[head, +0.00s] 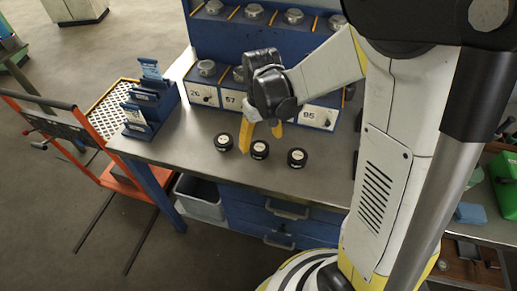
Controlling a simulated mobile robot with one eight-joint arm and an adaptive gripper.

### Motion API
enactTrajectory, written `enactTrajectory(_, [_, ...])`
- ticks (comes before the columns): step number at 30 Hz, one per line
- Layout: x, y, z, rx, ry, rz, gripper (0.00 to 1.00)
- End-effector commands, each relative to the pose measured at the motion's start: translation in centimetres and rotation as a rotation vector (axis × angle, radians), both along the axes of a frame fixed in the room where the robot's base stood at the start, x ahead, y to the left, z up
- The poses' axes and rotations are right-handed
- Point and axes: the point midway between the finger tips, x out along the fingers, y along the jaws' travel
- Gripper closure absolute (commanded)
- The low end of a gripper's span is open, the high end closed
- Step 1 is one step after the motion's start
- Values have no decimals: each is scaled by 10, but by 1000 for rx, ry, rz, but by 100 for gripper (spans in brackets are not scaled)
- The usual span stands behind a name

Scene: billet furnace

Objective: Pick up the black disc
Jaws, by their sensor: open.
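Three black discs with pale round labels stand in a row near the front edge of the grey workbench top (190,150). They are a left disc (223,142), a middle disc (260,150) and a right disc (297,158). My gripper (262,133) points down over the bench with its yellow fingers apart and nothing visible between them. Its fingertips show just behind and above the middle disc. I cannot tell from this one view how high they are or whether they touch anything.
A blue rack (262,32) with numbered white fronts and metal pieces stands along the bench's back. A blue stepped holder (149,105) is at the bench's left end. An orange cart (95,135) stands left of the bench. The front left bench top is clear.

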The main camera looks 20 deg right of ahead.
Motion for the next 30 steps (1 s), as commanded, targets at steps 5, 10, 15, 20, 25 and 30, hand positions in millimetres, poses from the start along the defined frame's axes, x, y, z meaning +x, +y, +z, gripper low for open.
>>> enactTrajectory(5, [3,0,-14,0,0,0,20])
enactTrajectory(10, [9,1,-42,0,-1,0,20])
enactTrajectory(15, [8,1,-55,0,-1,0,20])
enactTrajectory(20, [8,1,-53,0,-1,0,20])
enactTrajectory(25, [8,1,-53,0,-1,0,71])
enactTrajectory(30, [8,1,-52,0,-1,0,88])
